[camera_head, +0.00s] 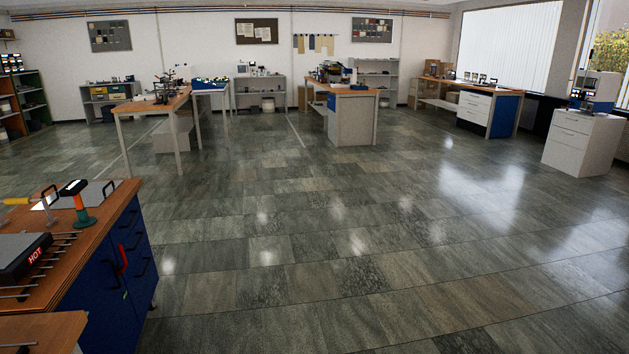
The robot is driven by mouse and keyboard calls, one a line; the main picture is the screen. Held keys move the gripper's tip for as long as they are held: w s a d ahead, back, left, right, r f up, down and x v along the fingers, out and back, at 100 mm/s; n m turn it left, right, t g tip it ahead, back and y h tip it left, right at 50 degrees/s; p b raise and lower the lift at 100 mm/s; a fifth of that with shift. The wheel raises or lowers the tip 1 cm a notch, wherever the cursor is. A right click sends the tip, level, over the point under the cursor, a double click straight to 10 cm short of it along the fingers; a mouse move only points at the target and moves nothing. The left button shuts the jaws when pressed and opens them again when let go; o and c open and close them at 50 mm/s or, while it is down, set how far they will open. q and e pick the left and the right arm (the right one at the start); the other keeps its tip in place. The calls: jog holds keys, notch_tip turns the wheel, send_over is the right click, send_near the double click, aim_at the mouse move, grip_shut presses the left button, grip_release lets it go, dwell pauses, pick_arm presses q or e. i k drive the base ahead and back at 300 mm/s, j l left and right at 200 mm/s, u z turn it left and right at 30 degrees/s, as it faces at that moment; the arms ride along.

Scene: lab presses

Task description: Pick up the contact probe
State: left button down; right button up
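Neither of my grippers is in the head view.
A dark block marked HOT (28,257) with several metal rods lies on the near bench. A blue drawer cabinet (112,278) is under it. The tiled floor (320,230) is wide and clear. Benches (350,90) stand farther back, and a white cabinet (580,143) stands at the right.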

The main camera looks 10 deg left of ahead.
aim_at(73, 187)
jog(key=i+j+u, duration=0.15)
jog(key=i+u, duration=0.2)
jog(key=i, duration=0.3)
jog(key=i+u, duration=0.35)
jog(key=i, duration=0.25)
jog(key=i+l+u, duration=0.15)
jog(key=i+u, duration=0.2)
jog(key=i, duration=0.3)
